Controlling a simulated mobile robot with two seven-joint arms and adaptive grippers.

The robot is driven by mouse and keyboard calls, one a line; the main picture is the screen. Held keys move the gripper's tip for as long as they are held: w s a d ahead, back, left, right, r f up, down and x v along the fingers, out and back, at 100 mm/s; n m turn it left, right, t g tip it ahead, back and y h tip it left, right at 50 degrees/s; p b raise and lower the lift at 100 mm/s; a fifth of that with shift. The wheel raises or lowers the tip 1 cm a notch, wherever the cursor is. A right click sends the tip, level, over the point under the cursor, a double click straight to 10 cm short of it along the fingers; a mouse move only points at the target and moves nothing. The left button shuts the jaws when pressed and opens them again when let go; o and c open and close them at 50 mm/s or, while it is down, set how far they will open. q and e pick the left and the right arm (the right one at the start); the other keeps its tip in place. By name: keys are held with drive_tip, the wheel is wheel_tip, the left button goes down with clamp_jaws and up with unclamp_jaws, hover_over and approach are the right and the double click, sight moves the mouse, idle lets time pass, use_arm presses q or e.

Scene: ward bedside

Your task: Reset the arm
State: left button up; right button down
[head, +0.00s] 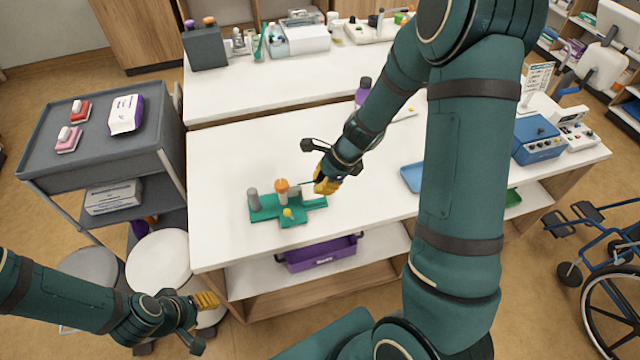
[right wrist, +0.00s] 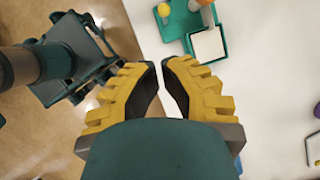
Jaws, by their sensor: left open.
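My right gripper (head: 326,182) has yellow fingers and hangs over the white table, just right of a green fixture (head: 292,220). In the right wrist view its two fingertips (right wrist: 161,64) are close together with a thin gap, and nothing shows between them. The fixture bears a grey cylinder (head: 253,199), an orange-topped post (head: 281,189) and a small yellow knob (head: 288,212). Part of the fixture (right wrist: 175,30) shows beyond the fingertips in the right wrist view, apart from them. My left gripper (head: 205,302) is open and empty, low beside the white stool.
A grey cart (head: 60,160) stands left of the white table (head: 225,150). Two round stools (head: 158,258) stand near my left gripper. A purple bin (head: 320,254) sits on the shelf below. A blue tray (head: 411,177) and blue device (head: 536,140) are at right; a wheelchair (head: 605,260) stands beyond.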

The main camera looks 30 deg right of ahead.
idle(0.4)
drive_tip(key=s+a+f+n+b, duration=0.4)
drive_tip(key=a+f+n, duration=0.4)
drive_tip(key=f+n, duration=0.2)
drive_tip(key=s+a+f+n+b, duration=0.5)
drive_tip(key=s+a+f+n, duration=0.2)
drive_tip(key=f+n, duration=0.4)
drive_tip(key=shift+a+f+g, duration=0.4)
drive_tip(key=shift+a, duration=0.3)
